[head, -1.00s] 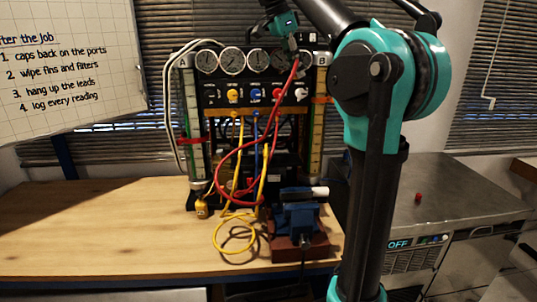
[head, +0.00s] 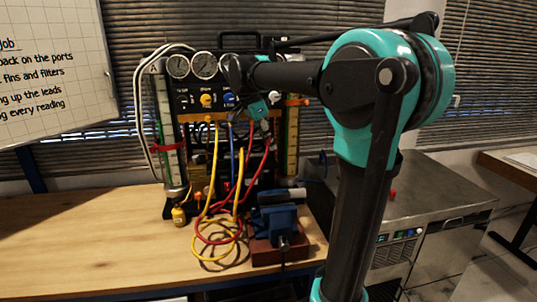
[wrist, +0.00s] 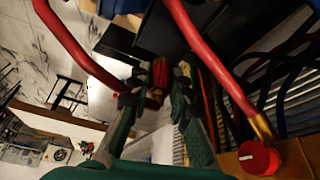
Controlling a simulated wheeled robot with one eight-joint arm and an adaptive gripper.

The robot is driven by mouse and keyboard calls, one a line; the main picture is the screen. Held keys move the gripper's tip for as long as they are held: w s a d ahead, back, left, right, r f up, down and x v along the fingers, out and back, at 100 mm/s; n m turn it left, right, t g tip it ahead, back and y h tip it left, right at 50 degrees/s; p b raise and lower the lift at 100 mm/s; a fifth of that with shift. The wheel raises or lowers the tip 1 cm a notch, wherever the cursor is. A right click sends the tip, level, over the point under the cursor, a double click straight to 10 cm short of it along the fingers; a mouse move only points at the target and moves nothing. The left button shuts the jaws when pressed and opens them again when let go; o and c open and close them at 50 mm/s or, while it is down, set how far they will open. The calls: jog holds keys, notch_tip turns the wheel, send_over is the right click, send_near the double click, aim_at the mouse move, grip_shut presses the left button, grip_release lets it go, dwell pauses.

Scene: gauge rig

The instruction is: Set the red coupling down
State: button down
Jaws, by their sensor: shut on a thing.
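The red coupling (wrist: 159,75), with a brass end, sits between the two fingers of my gripper (wrist: 155,88) in the wrist view. The fingers are shut on it. In the head view my gripper (head: 265,109) is in front of the right part of the gauge panel, below the gauges. The coupling is too small and covered to make out there. A red hose (head: 257,158) hangs from beside the gripper to the bench. In the wrist view a red hose (wrist: 212,65) runs to a brass fitting near a red knob (wrist: 259,158).
A blue vise (head: 277,220) on a red-brown block stands at the bench's right end, below my gripper. Yellow and red hoses loop beside it. The wooden bench (head: 90,235) is clear at left. A grey cabinet (head: 440,185) stands at right.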

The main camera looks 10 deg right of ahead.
aim_at(269, 163)
jog(key=shift+f, duration=2.3)
jog(key=c, duration=1.7)
grip_release()
jog(key=shift+f, duration=0.1)
jog(key=v, duration=1.2)
jog(key=shift+a, duration=0.1)
